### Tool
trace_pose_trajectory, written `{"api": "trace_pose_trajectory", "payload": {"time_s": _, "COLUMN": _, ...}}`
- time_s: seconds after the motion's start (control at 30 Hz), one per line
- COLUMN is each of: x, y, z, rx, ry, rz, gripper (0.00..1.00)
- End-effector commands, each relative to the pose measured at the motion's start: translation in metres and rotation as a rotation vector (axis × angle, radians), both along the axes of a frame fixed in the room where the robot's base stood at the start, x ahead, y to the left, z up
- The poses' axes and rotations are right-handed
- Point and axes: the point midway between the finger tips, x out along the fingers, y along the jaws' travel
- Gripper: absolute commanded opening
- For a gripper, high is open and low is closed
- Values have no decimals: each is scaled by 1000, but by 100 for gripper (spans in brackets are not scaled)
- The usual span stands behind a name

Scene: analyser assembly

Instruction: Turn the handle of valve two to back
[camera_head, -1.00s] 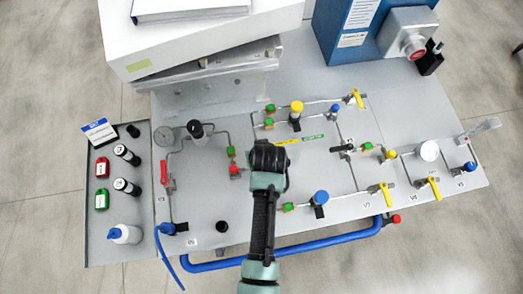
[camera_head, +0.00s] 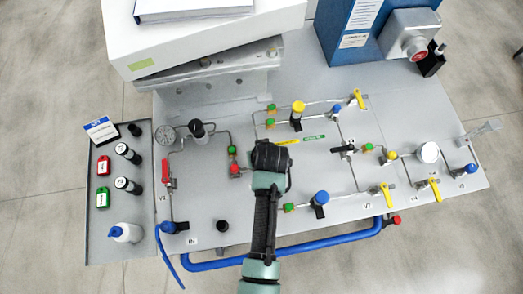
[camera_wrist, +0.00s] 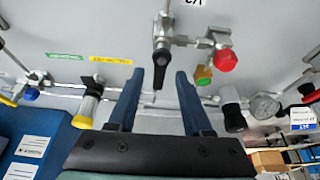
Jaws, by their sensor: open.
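Valve two (camera_wrist: 162,52) shows in the wrist view near the top centre, under a partly cut-off upside-down label that looks like V2 (camera_wrist: 193,3). Its black handle (camera_wrist: 158,76) points down the picture, tilted slightly, toward the side with the blue box. My gripper (camera_wrist: 158,74) is open, with one blue finger on each side of the handle. I cannot tell whether either finger touches it. In the head view my gripper (camera_head: 270,155) is over the middle of the panel, and my arm hides valve two there.
A red knob (camera_wrist: 226,60) and a green knob (camera_wrist: 204,72) sit close to the right finger. A yellow-capped part (camera_head: 297,108) stands behind my gripper, and a blue-capped part (camera_head: 320,198) in front right. The white box (camera_head: 200,40) and blue box (camera_head: 345,35) stand at the back.

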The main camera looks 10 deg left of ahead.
Motion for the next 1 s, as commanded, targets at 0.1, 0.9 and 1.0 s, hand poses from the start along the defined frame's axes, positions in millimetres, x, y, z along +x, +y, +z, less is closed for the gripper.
{"api": "trace_pose_trajectory", "payload": {"time_s": 0.1, "x": 0, "y": 0, "z": 1, "rx": 0, "ry": 0, "rz": -1, "gripper": 50}}
{"api": "trace_pose_trajectory", "payload": {"time_s": 0.9, "x": -42, "y": -15, "z": 108, "rx": 1, "ry": -3, "rz": -1, "gripper": 50}}
{"api": "trace_pose_trajectory", "payload": {"time_s": 1.0, "x": -45, "y": -16, "z": 115, "rx": 1, "ry": -1, "rz": -1, "gripper": 50}}
